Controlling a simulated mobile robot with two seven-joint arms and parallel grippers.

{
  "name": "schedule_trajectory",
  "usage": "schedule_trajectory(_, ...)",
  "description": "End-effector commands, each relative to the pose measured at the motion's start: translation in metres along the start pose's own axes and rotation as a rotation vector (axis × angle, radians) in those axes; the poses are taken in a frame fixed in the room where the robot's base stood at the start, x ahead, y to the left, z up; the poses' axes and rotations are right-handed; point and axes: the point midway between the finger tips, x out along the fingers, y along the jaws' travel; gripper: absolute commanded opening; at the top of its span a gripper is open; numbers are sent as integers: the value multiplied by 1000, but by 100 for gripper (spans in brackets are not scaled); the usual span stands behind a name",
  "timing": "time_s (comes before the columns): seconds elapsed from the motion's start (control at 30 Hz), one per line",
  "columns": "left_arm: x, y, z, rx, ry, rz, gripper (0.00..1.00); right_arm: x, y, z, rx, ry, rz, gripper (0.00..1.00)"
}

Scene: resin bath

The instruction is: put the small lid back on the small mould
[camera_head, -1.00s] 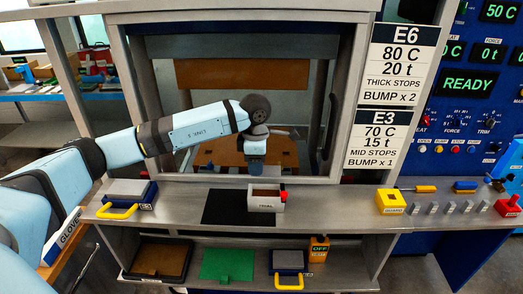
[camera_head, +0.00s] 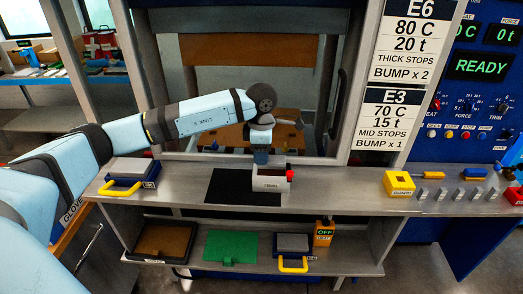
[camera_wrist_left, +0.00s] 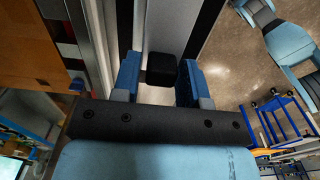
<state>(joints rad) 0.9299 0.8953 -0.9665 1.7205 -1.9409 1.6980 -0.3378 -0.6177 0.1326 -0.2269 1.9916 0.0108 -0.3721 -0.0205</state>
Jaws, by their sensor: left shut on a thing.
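My left gripper (camera_head: 261,156) is low over the bench, right at the back edge of a small pale open box (camera_head: 270,184) with a label and a red part. In the left wrist view, its two blue fingers (camera_wrist_left: 159,84) are shut on a small dark block (camera_wrist_left: 160,67). In the head view the gripper hides the block, and I cannot tell whether it touches the box. A dark blue mould with a grey top (camera_head: 130,168) and yellow handle sits at the bench's left. A similar one (camera_head: 292,243) is on the lower shelf. Which is the small mould is unclear.
A black mat (camera_head: 236,188) lies left of the box. A yellow block (camera_head: 398,184) and several small tools are at the right. The lower shelf holds a brown tray (camera_head: 166,241), a green plate (camera_head: 231,246) and an orange box (camera_head: 324,232). The press opening is behind.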

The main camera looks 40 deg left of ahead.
Motion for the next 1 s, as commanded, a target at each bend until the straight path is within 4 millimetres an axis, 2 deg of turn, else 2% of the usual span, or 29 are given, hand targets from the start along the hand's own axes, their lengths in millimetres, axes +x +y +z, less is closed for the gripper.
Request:
schedule_trajectory(0.03,8,0,0,0,0,0,13,4,-1,5,-1,0,-2,39)
schedule_trajectory(0.2,17,0,0,0,0,0,13,7,-3,10,-2,-3,-10,39)
schedule_trajectory(1.0,19,0,0,0,0,0,13,10,0,14,-6,-1,-6,39)
